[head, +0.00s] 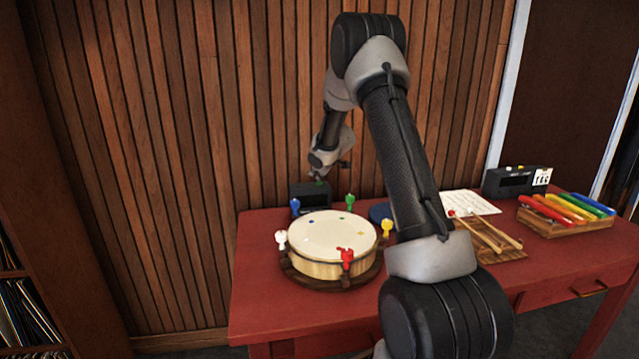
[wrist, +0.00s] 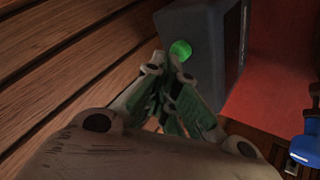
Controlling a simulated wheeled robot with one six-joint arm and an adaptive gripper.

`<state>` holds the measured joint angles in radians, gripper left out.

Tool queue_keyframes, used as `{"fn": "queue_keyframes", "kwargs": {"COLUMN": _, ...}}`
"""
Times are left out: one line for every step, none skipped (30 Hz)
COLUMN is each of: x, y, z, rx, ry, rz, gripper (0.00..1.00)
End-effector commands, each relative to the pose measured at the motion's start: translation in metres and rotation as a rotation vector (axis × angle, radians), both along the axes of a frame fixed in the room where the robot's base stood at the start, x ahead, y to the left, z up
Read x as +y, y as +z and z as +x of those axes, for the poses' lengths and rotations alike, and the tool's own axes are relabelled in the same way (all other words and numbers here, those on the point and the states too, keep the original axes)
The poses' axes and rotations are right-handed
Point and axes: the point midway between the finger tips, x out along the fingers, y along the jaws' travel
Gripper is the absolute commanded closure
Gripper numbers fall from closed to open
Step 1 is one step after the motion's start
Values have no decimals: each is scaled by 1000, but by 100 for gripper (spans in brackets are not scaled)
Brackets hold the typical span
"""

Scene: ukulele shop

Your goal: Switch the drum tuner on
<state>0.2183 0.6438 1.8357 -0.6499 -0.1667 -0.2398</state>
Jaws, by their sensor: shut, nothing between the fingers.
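A dark box (head: 309,196), which looks like the drum tuner, stands at the back of the red table, behind the drum. In the wrist view the same dark box (wrist: 199,22) fills the top middle, with a round green button (wrist: 180,49) on its face. My gripper (wrist: 166,62) is shut and empty, its fingertips just beside the green button. I cannot tell whether they touch it. In the head view my gripper (head: 319,179) is small and dark, right over the box's top.
The drum (head: 331,240) with coloured pegs stands in front of the box on the red table (head: 255,292). A second dark box (head: 517,181), sticks (head: 490,233) and a coloured-bar xylophone (head: 567,212) are at the right. A slatted wood wall (head: 150,150) rises close behind.

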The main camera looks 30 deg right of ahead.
Motion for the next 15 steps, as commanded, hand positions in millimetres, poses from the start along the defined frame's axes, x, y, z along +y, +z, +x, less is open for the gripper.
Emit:
{"fn": "queue_keyframes", "kwargs": {"x": 0, "y": -2, "z": 0, "rx": 1, "ry": 0, "rz": 1, "gripper": 100}}
{"fn": "queue_keyframes", "kwargs": {"x": 0, "y": -3, "z": 0, "rx": 1, "ry": 0, "rz": 1, "gripper": 100}}
{"fn": "queue_keyframes", "kwargs": {"x": 0, "y": -5, "z": 0, "rx": 1, "ry": 1, "rz": 0, "gripper": 100}}
{"fn": "queue_keyframes", "kwargs": {"x": 0, "y": -6, "z": 0, "rx": 1, "ry": 1, "rz": -1, "gripper": 100}}
{"fn": "queue_keyframes", "kwargs": {"x": 0, "y": -7, "z": 0, "rx": 1, "ry": 0, "rz": 0, "gripper": 100}}
{"fn": "queue_keyframes", "kwargs": {"x": 0, "y": -8, "z": 0, "rx": 1, "ry": -1, "rz": 1, "gripper": 100}}
{"fn": "queue_keyframes", "kwargs": {"x": 0, "y": -8, "z": 0, "rx": 1, "ry": 0, "rz": 0, "gripper": 100}}
{"fn": "queue_keyframes", "kwargs": {"x": 0, "y": -8, "z": 0, "rx": 1, "ry": 0, "rz": 0, "gripper": 100}}
{"fn": "queue_keyframes", "kwargs": {"x": 0, "y": -8, "z": 0, "rx": 1, "ry": 0, "rz": 0, "gripper": 100}}
{"fn": "queue_keyframes", "kwargs": {"x": 0, "y": -8, "z": 0, "rx": 1, "ry": 0, "rz": 0, "gripper": 100}}
{"fn": "queue_keyframes", "kwargs": {"x": 0, "y": -8, "z": 0, "rx": 1, "ry": 0, "rz": 0, "gripper": 100}}
{"fn": "queue_keyframes", "kwargs": {"x": 0, "y": -8, "z": 0, "rx": 1, "ry": 0, "rz": 0, "gripper": 100}}
{"fn": "queue_keyframes", "kwargs": {"x": 0, "y": -8, "z": 0, "rx": 1, "ry": 0, "rz": 0, "gripper": 100}}
{"fn": "queue_keyframes", "kwargs": {"x": 0, "y": -8, "z": 0, "rx": 1, "ry": 0, "rz": 0, "gripper": 100}}
{"fn": "queue_keyframes", "kwargs": {"x": 0, "y": -8, "z": 0, "rx": 1, "ry": 0, "rz": 0, "gripper": 100}}
